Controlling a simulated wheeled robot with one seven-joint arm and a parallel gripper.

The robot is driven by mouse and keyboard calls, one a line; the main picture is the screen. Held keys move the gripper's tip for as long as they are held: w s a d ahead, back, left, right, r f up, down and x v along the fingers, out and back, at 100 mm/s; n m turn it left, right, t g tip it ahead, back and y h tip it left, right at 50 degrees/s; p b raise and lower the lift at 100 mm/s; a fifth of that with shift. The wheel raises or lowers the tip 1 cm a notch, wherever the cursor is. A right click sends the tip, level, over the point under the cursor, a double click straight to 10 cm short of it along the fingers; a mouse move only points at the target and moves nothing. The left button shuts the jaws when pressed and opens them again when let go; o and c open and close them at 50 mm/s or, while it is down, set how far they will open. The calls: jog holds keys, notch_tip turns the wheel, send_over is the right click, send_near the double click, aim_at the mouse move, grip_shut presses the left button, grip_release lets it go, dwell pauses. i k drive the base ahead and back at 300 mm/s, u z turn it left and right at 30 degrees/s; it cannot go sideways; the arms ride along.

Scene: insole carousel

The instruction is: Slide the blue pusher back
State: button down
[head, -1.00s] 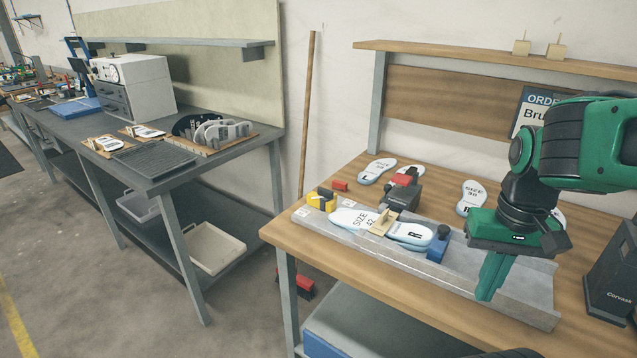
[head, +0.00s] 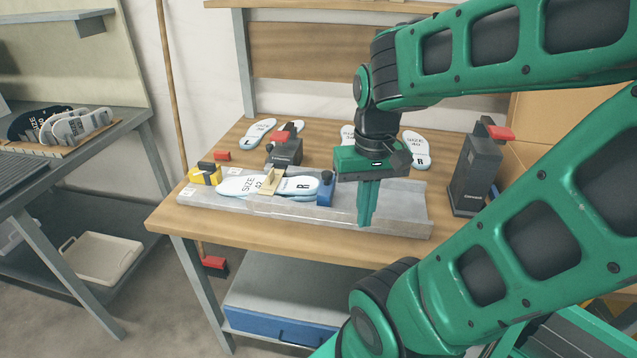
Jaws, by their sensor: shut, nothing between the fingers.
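The blue pusher (head: 325,189) is a small blue block with a dark knob on top. It stands in the grey metal channel (head: 405,200) on the wooden bench, at the right end of the white insoles (head: 299,186) lying there. My gripper (head: 367,222) is shut and empty, pointing down over the channel to the right of the pusher, with a gap between them. I cannot tell whether the fingertips touch the channel floor.
A wooden piece (head: 269,182) crosses the insoles, and a yellow block (head: 206,174) is at the channel's left end. A dark device (head: 286,151) stands behind the channel. A black dispenser (head: 475,172) stands at the right. The channel's right part is clear.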

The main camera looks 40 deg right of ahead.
aim_at(326, 188)
jog(key=z, duration=1.1)
jog(key=k, duration=1)
jog(key=u, duration=1.05)
jog(key=i, duration=1)
jog(key=z, duration=0.05)
